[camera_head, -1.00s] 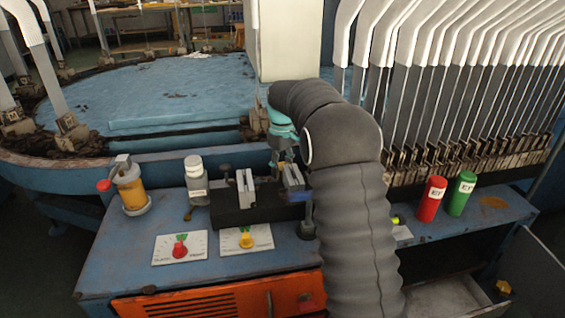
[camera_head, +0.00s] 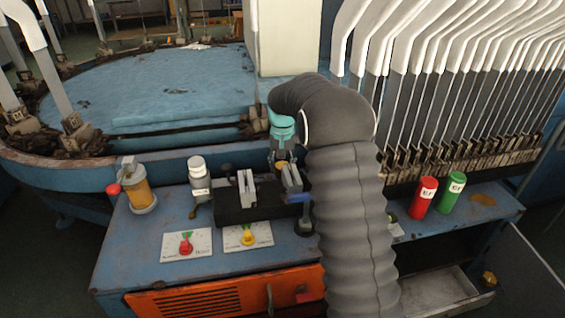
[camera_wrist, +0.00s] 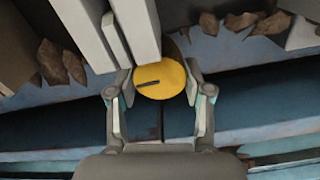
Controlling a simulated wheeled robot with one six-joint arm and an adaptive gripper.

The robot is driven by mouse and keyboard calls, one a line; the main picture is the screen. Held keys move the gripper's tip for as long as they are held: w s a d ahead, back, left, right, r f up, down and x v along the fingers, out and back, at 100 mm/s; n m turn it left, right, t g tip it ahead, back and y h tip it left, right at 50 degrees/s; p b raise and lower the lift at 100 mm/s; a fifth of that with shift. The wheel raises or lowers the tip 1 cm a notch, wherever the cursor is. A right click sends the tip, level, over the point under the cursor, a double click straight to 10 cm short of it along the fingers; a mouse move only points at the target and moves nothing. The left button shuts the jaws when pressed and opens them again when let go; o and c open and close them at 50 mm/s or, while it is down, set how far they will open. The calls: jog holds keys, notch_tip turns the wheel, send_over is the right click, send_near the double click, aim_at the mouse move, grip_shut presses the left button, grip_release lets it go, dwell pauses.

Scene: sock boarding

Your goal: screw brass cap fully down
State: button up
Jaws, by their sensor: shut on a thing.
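The brass cap (camera_wrist: 160,80) shows in the wrist view as a round yellow disc with a dark slot or mark on its top. My gripper (camera_wrist: 155,90) has one finger on each side of it and is shut on it. Pale upright plates stand beside the cap and cover part of its upper left edge. In the head view my gripper (camera_head: 285,157) is at the back of the dark fixture (camera_head: 235,213), by its right light plate.
A white-capped bottle (camera_head: 200,182) and an amber oiler (camera_head: 137,190) stand left of the fixture. Two dial cards (camera_head: 200,247) lie in front. Red (camera_head: 423,197) and green (camera_head: 452,193) cylinders stand right of my arm. White-topped boards (camera_head: 440,90) crowd the back right.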

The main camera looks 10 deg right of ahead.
jog(key=shift+m, duration=0.5)
jog(key=o, duration=1.2)
jog(key=shift+c, duration=0.2)
notch_tip(320, 180, up, 12)
